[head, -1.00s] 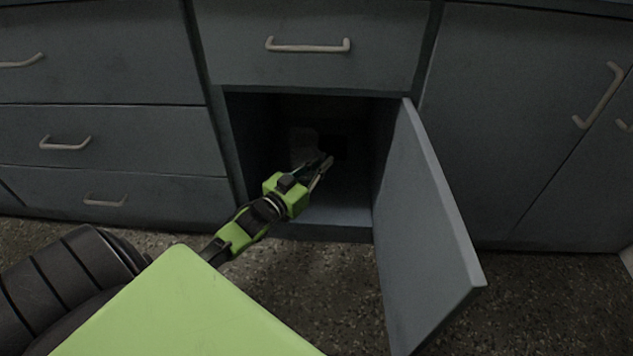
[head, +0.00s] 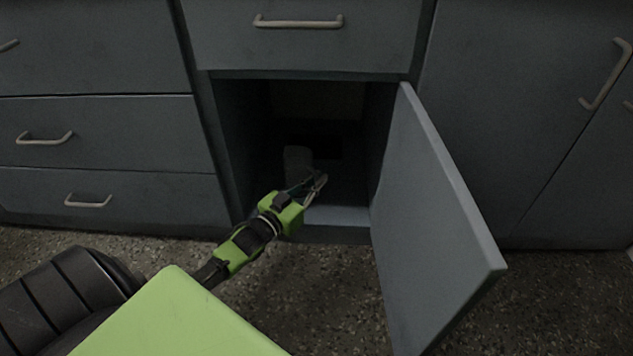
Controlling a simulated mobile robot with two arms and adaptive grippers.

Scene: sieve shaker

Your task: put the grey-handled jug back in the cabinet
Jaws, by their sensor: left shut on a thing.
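The cabinet (head: 350,217) has its door (head: 430,210) swung wide open toward the right. A pale, dim jug (head: 297,160) shows inside the dark opening, just beyond my left gripper. My left gripper (head: 316,184) reaches in over the front of the cabinet floor and is shut on the jug. The jug's handle is hidden or too dark to make out. I cannot tell whether the jug touches the cabinet floor. My right gripper is not in view.
Closed drawers (head: 100,125) stand left of the opening, and another drawer (head: 300,50) is above it. A closed cupboard door (head: 520,120) is at the right. The open door's edge juts out over the speckled floor (head: 320,290). The cabinet's back looks dark.

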